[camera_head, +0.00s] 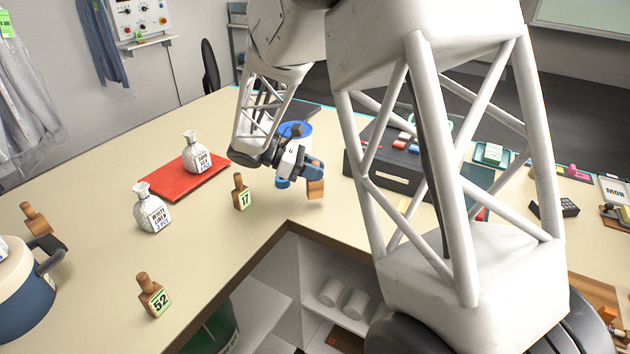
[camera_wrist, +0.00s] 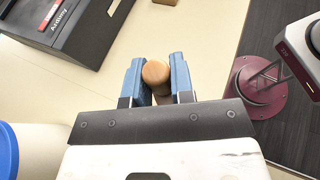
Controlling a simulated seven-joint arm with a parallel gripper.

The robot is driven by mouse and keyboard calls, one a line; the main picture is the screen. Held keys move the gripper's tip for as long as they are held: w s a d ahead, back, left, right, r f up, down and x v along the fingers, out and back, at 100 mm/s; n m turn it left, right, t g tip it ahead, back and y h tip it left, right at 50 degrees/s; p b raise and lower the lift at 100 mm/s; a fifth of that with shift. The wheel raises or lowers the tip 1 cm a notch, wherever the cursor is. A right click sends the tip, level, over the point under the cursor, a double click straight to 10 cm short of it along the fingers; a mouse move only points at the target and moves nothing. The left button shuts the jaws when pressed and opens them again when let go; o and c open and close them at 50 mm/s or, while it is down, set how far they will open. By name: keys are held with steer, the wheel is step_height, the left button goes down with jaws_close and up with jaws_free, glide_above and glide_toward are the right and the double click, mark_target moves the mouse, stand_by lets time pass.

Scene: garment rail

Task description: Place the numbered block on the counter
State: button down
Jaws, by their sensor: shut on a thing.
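My gripper (camera_head: 300,176), with blue fingers, is shut on a wooden block with a rounded knob (camera_head: 316,189) near the inner corner of the counter (camera_head: 235,230). In the wrist view the knob (camera_wrist: 156,75) sits between the two blue fingers (camera_wrist: 157,80). No number shows on the held block. I cannot tell whether its base touches the counter. A numbered block "17" (camera_head: 241,192) stands left of my gripper. Another block "52" (camera_head: 153,296) stands at the front left. A similar block (camera_head: 36,220) is at the far left, its number not visible.
Two silver bottles, one (camera_head: 151,209) on the counter and one (camera_head: 197,152) on a red mat (camera_head: 163,186), stand left. A blue-lidded container (camera_head: 303,137) is behind my gripper. A black box (camera_head: 388,160) stands right of it. The counter edge drops to shelves (camera_head: 335,285).

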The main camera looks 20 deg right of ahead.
steer(key=shift+f, duration=1.75)
steer(key=shift+f, duration=0.1)
steer(key=c, duration=1)
jaws_free()
steer(key=v, duration=1.2)
steer(key=shift+r, duration=0.25)
